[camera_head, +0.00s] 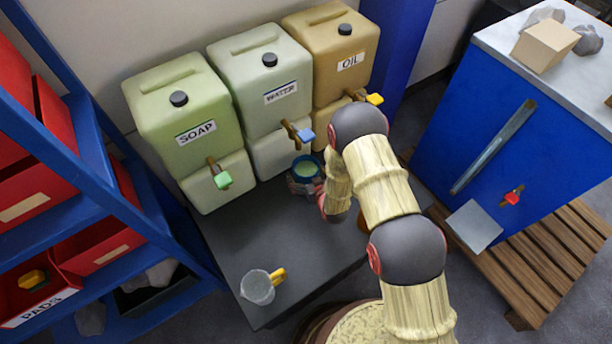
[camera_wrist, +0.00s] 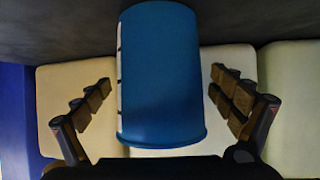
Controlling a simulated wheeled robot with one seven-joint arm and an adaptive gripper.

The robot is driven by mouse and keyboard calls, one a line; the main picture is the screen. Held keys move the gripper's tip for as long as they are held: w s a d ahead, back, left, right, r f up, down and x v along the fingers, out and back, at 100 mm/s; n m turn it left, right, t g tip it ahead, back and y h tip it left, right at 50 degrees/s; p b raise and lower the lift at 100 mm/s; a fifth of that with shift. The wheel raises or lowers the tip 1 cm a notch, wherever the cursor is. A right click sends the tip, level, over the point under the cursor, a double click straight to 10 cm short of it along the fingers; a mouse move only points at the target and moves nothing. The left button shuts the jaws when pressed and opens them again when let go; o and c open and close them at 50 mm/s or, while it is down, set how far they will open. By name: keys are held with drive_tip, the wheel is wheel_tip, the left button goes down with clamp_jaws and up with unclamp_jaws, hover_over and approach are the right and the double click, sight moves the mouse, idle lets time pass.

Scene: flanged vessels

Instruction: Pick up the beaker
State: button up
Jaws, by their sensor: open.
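The blue beaker (camera_wrist: 160,75) with white marks down one side stands between the two fingers of my gripper (camera_wrist: 161,92) in the wrist view. My gripper is open, with a gap between the beaker and each finger. In the head view the beaker (camera_head: 306,165) shows its round rim and a pale greenish inside, on the dark table (camera_head: 290,235) in front of the water container. There my gripper (camera_head: 304,182) is at the beaker, and it hides the beaker's lower part.
The soap (camera_head: 195,125), water (camera_head: 268,95) and oil (camera_head: 345,60) containers with taps stand behind the beaker. A clear jug (camera_head: 257,288) with a yellow handle stands at the table's front left. The table between is clear. A blue shelf (camera_head: 120,150) stands left.

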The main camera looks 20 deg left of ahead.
drive_tip(key=c, duration=2)
drive_tip(key=shift+r, duration=0.1)
drive_tip(key=shift+c, duration=0.8)
drive_tip(key=shift+w+r, duration=0.1)
